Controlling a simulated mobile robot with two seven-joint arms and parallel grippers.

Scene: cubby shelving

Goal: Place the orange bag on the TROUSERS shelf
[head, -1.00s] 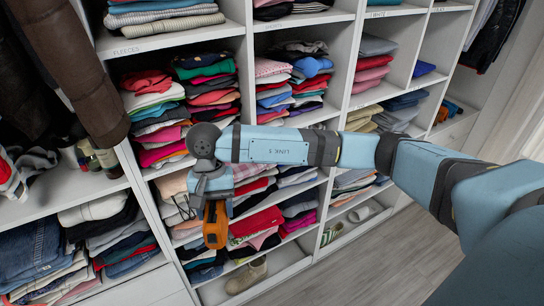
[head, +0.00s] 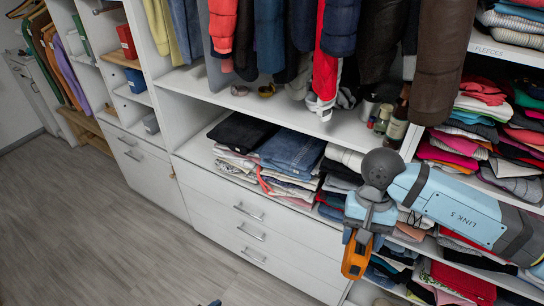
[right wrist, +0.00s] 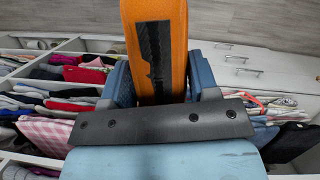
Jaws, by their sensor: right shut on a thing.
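The orange bag (head: 357,256) hangs from my right gripper (head: 365,232) in the head view, in front of the shelving. In the right wrist view the bag (right wrist: 156,40) rises between the two blue fingers of the right gripper (right wrist: 160,85), which are shut on it. Only part of the bag shows. No TROUSERS label is readable. A low shelf (head: 199,153) left of the gripper, under the hanging clothes, holds stacks of folded jeans and other garments (head: 287,155).
Drawers (head: 250,225) with metal handles lie below the jeans shelf. Hanging coats (head: 335,45) and small bottles are above it. Cubbies at right hold packed folded clothes under a FLEECES label (head: 489,52). Grey floor (head: 90,235) is open at left.

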